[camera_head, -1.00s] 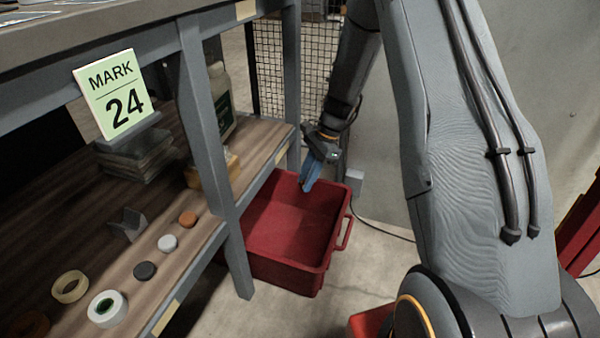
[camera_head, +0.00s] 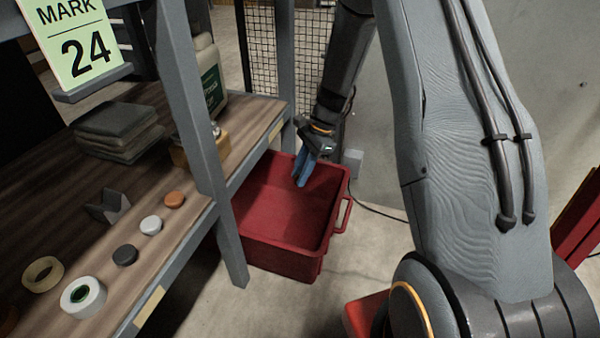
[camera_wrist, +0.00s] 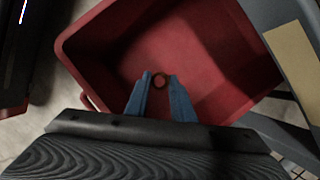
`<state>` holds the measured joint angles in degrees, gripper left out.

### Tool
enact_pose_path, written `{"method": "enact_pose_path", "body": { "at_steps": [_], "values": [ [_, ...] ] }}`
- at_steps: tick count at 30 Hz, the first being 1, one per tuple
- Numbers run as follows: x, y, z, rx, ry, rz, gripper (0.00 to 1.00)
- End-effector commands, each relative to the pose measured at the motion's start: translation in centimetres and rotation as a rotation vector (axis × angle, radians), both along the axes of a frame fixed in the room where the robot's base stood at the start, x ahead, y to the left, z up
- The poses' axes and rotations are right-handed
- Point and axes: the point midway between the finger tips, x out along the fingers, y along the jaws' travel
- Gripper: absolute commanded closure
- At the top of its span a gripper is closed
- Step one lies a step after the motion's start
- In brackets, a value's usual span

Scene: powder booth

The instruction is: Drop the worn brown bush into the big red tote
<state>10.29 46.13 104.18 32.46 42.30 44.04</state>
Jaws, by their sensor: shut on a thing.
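The big red tote (camera_head: 285,259) stands on the floor beside the shelf, open at the top and empty as far as I can see. It also fills much of the wrist view (camera_wrist: 215,50). My gripper (camera_head: 301,180) points down over the tote's opening. The bush cannot be made out in the head view.
The wooden shelf (camera_head: 190,222) at left holds an orange disc (camera_head: 174,200), a white disc (camera_head: 151,225), a dark disc (camera_head: 125,255), a tape roll (camera_head: 42,274) and folded cloths (camera_head: 117,130). A grey shelf post (camera_head: 195,110) stands left of the tote. A mesh panel (camera_head: 285,50) is behind.

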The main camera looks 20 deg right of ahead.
Motion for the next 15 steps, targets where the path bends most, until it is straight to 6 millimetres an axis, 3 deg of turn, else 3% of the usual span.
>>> {"method": "enact_pose_path", "body": {
  "at_steps": [2,3,7,15],
  "values": [
    [0.0,-0.02,0.06,0.0,0.0,0.0,1.0],
    [-0.01,-0.02,0.06,0.0,0.0,0.0,0.76],
    [0.0,-0.04,0.05,0.0,0.0,-0.001,0.56],
    [-0.01,-0.05,0.07,0.0,0.0,-0.001,0.56]
  ]
}}
